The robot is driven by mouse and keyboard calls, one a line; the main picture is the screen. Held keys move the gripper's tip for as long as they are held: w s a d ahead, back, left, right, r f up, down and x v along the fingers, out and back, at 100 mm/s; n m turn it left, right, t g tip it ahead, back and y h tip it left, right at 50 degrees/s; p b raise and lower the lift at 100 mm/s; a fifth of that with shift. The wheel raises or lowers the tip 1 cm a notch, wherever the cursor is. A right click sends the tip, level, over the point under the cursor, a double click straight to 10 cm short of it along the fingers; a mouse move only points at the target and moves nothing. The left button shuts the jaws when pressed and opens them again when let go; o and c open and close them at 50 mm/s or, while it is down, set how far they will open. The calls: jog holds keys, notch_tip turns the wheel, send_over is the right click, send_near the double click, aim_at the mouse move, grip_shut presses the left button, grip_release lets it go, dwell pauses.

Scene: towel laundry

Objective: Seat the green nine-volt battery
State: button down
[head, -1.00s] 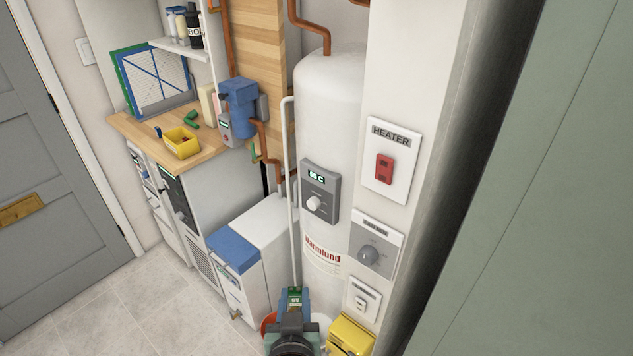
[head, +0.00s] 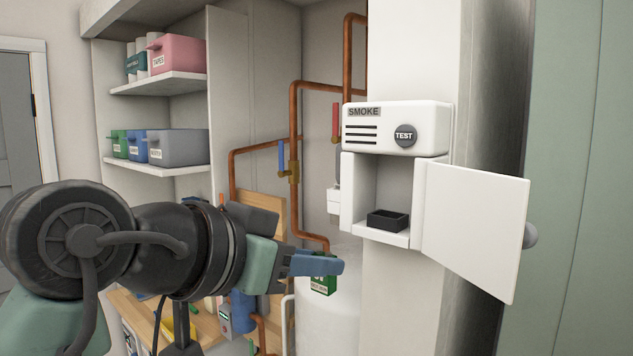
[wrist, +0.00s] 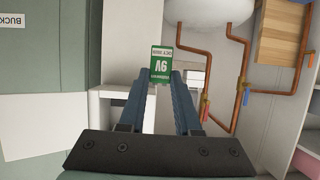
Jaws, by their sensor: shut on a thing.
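The green nine-volt battery (head: 322,284) is held at the tips of my gripper (head: 318,266), in front of the white tank in the head view. In the wrist view the green battery (wrist: 162,65) sits between the two blue fingers of my gripper (wrist: 162,78), its 9V label upside down. The white smoke alarm (head: 397,128) on the pillar has its compartment open. A small black open-topped holder (head: 387,220) sits on the compartment floor and looks empty. The battery is below and left of this holder, apart from it.
The compartment's white door (head: 474,228) swings out to the right. Copper pipes (head: 296,130) with valve handles run behind at the left. Shelves (head: 158,84) with bins stand further left. The space before the alarm is clear.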

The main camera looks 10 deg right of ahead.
jog(key=s+r+p, duration=0.3)
jog(key=s+r, duration=0.4)
jog(key=r, duration=0.3)
jog(key=shift+h, duration=0.3)
jog(key=shift+w+d+f, duration=0.1)
jog(key=shift+w+d, duration=1.35)
jog(key=shift+d, duration=0.3)
jog(key=shift+w+d, duration=1.45)
jog(key=shift+d, duration=0.3)
jog(key=shift+a, duration=0.1)
jog(key=shift+f+b, duration=0.4)
jog(key=shift+f, duration=0.5)
